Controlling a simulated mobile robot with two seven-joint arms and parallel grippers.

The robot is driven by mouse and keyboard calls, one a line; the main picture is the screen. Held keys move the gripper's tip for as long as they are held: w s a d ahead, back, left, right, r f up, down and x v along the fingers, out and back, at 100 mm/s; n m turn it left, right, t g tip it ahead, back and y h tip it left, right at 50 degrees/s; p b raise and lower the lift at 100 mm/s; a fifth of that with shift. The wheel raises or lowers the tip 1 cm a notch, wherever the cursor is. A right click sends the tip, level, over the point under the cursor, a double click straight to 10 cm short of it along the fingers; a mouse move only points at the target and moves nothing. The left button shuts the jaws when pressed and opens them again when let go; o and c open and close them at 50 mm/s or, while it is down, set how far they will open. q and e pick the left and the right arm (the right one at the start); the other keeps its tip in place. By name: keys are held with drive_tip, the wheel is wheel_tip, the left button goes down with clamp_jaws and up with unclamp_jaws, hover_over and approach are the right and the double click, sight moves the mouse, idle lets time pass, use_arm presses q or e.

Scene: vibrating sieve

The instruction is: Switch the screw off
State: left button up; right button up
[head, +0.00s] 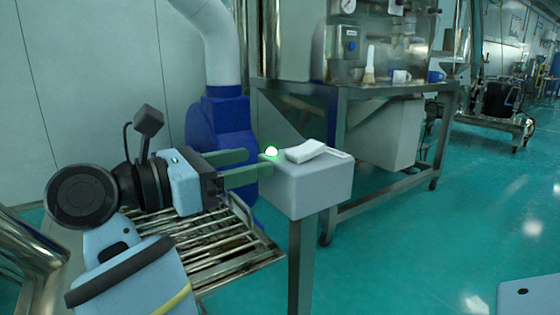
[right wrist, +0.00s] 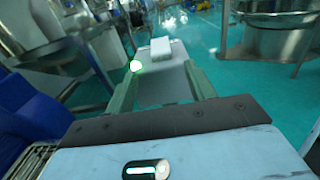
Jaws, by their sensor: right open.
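A grey control box (head: 312,189) stands on a metal leg in the middle of the head view. I cannot tell whether a finger touches the box. My left gripper is not in view.
A slatted metal grate (head: 240,250) lies below my right gripper. A blue housing with a white pipe (head: 218,125) stands behind it. A steel table (head: 385,90) with cups and equipment is behind the box. The green floor (head: 430,245) to the right is clear.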

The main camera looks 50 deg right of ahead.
sight(292, 153)
drive_tip(key=x, duration=0.8)
drive_tip(key=shift+b, duration=0.4)
use_arm(q)
drive_tip(key=shift+s+f, duration=0.35)
drive_tip(key=shift+f, duration=0.15)
